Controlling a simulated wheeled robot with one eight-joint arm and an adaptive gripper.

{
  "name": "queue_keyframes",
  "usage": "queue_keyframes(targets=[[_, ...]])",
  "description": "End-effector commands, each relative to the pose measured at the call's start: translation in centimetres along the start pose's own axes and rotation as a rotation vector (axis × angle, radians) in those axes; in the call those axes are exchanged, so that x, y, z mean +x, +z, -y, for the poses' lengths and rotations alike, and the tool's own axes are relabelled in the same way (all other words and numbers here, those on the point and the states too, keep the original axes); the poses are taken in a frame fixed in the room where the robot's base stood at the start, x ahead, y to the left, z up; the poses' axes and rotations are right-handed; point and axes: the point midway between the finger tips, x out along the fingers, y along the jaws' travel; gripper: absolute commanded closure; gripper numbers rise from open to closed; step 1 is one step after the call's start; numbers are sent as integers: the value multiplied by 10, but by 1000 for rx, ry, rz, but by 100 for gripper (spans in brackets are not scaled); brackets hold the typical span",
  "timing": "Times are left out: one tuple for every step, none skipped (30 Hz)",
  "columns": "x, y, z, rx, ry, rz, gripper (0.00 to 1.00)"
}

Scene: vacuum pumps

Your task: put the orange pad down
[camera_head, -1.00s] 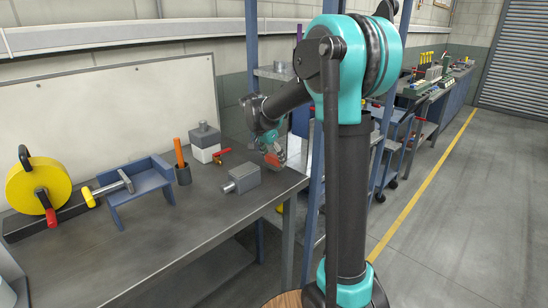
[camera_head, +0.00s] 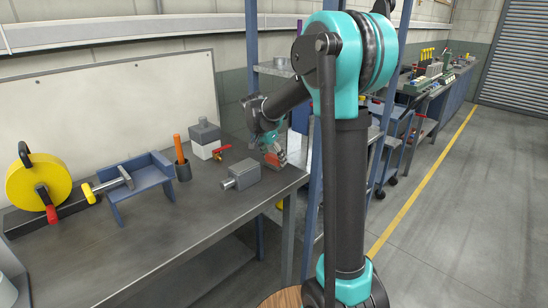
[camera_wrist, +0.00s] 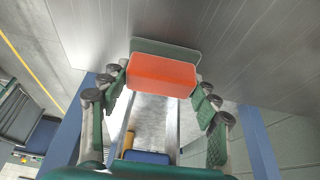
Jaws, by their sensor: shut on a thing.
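The orange pad (camera_wrist: 162,75) sits between the two fingers of my gripper (camera_wrist: 160,90) in the wrist view, with a grey-green plate edge showing behind it. My gripper is shut on the pad. In the head view my gripper (camera_head: 272,152) is low over the right end of the workbench (camera_head: 150,245), and a small part of the orange pad (camera_head: 271,160) shows under it. The wrist view shows the bare grey bench top (camera_wrist: 220,40) beyond the pad. Whether the pad touches the bench cannot be told.
A grey metal block (camera_head: 241,177) lies just left of my gripper. Behind are a red-handled valve (camera_head: 222,150) and a grey-and-white block (camera_head: 205,140). A blue post (camera_head: 318,190) stands right. The bench front is clear.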

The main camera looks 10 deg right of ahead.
Motion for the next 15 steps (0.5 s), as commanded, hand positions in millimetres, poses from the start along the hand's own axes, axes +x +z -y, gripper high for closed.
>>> queue_keyframes(targets=[[1,0,0,0,0,0,66],[1,0,0,0,0,0,66],[1,1,0,0,0,0,38],[1,0,0,0,0,0,34],[1,0,0,0,0,0,30],[1,0,0,0,0,0,25],[1,0,0,0,0,0,21],[1,0,0,0,0,0,18],[1,0,0,0,0,0,15],[1,0,0,0,0,0,15],[1,0,0,0,0,0,15],[1,0,0,0,0,0,15],[1,0,0,0,0,0,15],[1,0,0,0,0,0,15],[1,0,0,0,0,0,15]])
